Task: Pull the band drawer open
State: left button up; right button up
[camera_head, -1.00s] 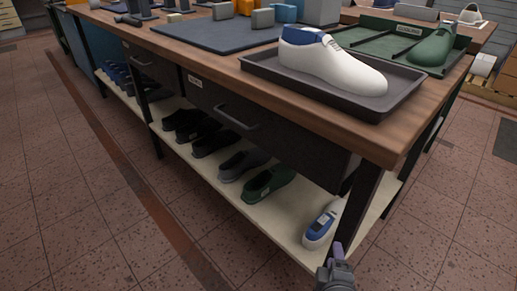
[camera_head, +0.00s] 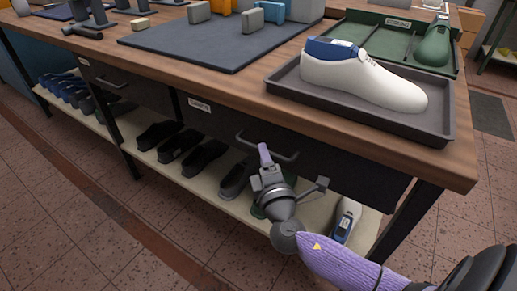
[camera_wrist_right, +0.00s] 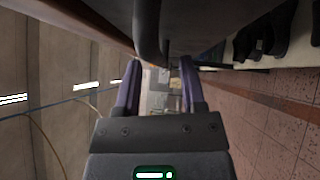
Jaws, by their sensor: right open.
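The band drawer is a dark drawer front (camera_head: 325,165) under the wooden bench top, with a small pale label (camera_head: 199,104) at its left. It looks closed. Its grey bar handle (camera_head: 285,156) also shows large in the right wrist view (camera_wrist_right: 147,30). My right gripper (camera_head: 265,156) is open in front of the handle, with one purple finger overlapping it in the head view. In the wrist view the handle lies ahead, between the lines of the two fingers (camera_wrist_right: 159,65). I cannot tell whether they touch it. My left gripper is out of view.
A dark tray (camera_head: 440,125) with a white shoe last (camera_head: 365,80) stands above the drawer. A lower shelf (camera_head: 210,190) holds several shoes. Another dark drawer (camera_head: 122,80) is to the left. A bench leg (camera_head: 405,225) stands at the right.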

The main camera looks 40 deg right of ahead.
jog(key=shift+x, duration=1.35)
grip_shut()
jog(key=shift+f, duration=0.1)
dwell(0.3)
